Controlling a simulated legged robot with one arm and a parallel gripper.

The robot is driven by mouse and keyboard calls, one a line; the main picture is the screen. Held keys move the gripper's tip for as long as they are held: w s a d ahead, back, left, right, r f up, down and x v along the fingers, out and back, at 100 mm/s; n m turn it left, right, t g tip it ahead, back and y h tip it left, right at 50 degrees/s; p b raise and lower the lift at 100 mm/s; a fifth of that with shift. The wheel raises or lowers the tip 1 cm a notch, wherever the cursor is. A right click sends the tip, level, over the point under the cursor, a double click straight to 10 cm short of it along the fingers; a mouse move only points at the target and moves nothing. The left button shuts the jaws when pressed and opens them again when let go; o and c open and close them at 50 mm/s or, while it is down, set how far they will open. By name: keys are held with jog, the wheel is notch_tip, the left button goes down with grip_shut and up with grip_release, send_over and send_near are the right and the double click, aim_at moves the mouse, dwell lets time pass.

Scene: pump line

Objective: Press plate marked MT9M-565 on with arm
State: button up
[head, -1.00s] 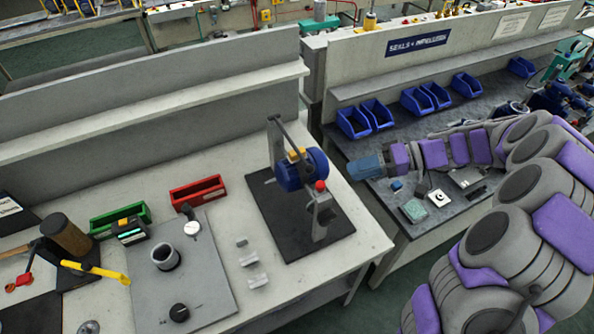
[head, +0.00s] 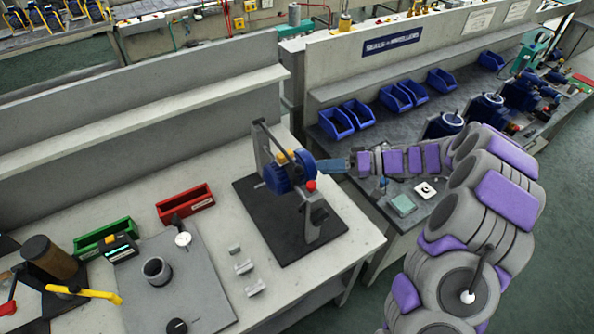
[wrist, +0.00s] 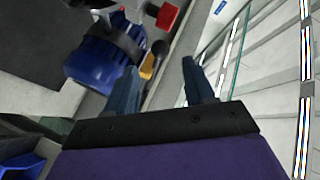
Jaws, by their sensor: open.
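No marking MT9M-565 is legible in either view, so I cannot tell which part is the marked plate. A blue motor-like unit (head: 288,172) sits in a grey upright frame (head: 312,222) on a black base (head: 262,238). It has a yellow part (head: 281,157) and a red knob (head: 311,186) on it. My gripper (head: 325,167) is at the right side of the blue unit, apart or touching I cannot tell. In the wrist view its two blue fingers (wrist: 160,90) are spread with nothing between them, and the blue unit (wrist: 98,62) lies to their left.
A grey board (head: 190,280) with a cup and dial lies left on the bench. Red (head: 186,205) and green (head: 104,238) bins stand behind it. Small grey blocks (head: 245,268) lie between. A second bench with blue bins (head: 402,97) stands right, across a gap.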

aim_at(299, 168)
jog(key=b+x, duration=0.1)
jog(key=x, duration=0.7)
jog(key=shift+a+f, duration=0.1)
jog(key=shift+a, duration=0.25)
jog(key=shift+d, duration=0.15)
grip_shut()
